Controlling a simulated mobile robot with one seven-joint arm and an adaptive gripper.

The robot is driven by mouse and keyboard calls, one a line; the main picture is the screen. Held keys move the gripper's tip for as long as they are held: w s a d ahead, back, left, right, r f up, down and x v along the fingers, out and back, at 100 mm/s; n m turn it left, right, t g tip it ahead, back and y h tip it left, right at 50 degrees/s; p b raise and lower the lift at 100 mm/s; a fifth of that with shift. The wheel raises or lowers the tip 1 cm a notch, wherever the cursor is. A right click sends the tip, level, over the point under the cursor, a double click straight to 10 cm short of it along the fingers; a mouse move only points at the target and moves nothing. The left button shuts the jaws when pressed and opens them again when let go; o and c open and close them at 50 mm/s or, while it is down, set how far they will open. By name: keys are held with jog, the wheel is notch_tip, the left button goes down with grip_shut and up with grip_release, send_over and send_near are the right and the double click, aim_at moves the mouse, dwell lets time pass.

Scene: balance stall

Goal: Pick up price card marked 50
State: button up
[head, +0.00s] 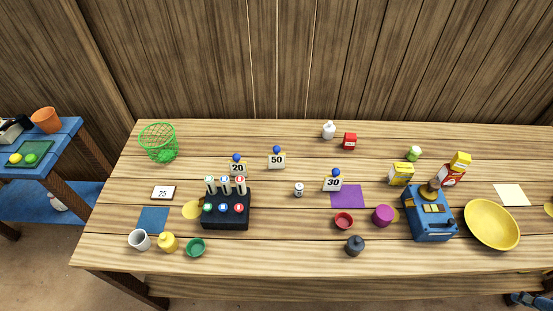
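The price card marked 50 (276,160) stands upright toward the back middle of the wooden table, with a blue ball-shaped knob on top. A similar card marked 20 (238,168) stands to its left, just behind a black block. A similar card marked 30 (334,183) stands to its right and nearer, at the back edge of a purple mat. The space around the 50 card is bare wood. My gripper is not in view.
The black block (226,217) holds several upright pieces. A green wire basket (158,138) stands at the back left. A blue scale (430,222) and yellow bowl (491,225) stand at right. A wooden wall rises behind.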

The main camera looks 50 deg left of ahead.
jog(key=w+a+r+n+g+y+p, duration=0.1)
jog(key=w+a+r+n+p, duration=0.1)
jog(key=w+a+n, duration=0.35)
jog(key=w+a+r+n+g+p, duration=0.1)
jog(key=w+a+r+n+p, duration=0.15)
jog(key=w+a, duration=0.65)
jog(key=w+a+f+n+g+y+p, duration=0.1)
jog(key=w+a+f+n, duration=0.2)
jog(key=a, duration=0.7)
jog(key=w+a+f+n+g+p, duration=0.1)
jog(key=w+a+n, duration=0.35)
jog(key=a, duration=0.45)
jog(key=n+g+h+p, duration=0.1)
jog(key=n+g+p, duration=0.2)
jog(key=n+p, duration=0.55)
send_over(278, 150)
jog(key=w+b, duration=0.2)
jog(key=b, duration=0.1)
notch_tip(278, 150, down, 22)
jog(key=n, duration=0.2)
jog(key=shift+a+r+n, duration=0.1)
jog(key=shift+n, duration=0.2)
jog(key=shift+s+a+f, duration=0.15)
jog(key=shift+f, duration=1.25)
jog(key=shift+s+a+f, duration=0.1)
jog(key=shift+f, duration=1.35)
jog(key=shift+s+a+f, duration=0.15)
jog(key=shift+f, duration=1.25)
